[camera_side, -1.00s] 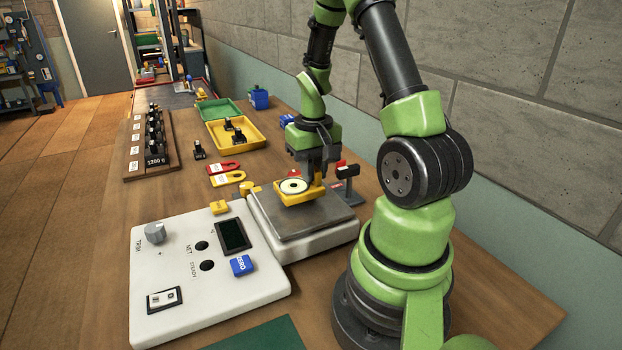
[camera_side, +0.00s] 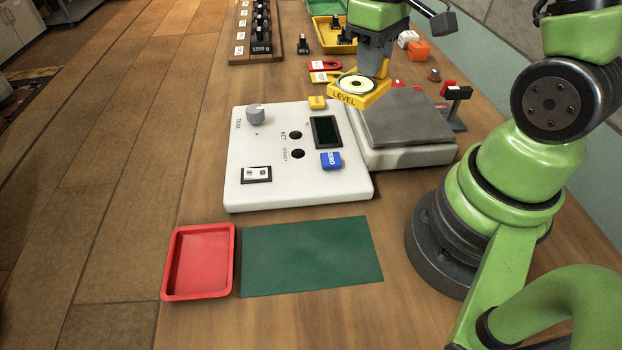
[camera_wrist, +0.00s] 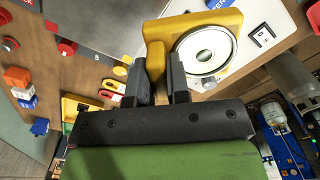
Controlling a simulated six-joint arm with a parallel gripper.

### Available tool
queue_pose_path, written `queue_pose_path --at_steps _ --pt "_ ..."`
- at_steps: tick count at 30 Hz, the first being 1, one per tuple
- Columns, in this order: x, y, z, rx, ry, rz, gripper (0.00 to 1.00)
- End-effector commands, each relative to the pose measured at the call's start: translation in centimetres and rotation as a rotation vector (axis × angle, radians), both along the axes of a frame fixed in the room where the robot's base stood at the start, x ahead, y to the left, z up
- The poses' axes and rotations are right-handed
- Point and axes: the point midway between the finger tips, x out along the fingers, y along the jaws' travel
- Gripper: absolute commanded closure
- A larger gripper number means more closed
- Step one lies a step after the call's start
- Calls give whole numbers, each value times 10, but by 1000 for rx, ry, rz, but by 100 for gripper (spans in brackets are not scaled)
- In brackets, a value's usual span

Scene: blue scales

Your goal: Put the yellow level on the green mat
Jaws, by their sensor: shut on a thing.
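The yellow level (camera_side: 343,97) has a round white dial and the word LEVEL on its front. My gripper (camera_side: 378,72) is shut on it and holds it above the scale, near the edge between the control panel and the weighing plate. In the wrist view the level (camera_wrist: 230,28) sits with its yellow grip part between the two dark fingers (camera_wrist: 163,80). The green mat (camera_side: 312,256) lies flat and bare on the table in front of the scale.
A red tray (camera_side: 232,262) lies directly left of the mat. The white scale (camera_side: 240,190) with its grey plate (camera_side: 405,128) stands behind the mat. Yellow tray (camera_side: 320,38) and a rack of weights (camera_side: 245,55) are at the back.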

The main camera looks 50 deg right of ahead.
Motion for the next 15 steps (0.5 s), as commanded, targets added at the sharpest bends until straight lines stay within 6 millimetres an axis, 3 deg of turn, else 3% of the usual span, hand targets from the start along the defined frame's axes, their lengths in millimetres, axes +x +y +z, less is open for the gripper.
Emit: queue_pose_path --at_steps 1,7,15 --pt "5 22 -5 1 5 140 100" --pt "10 100 -21 2 4 657 100" --pt "-16 188 -40 2 3 1286 100"
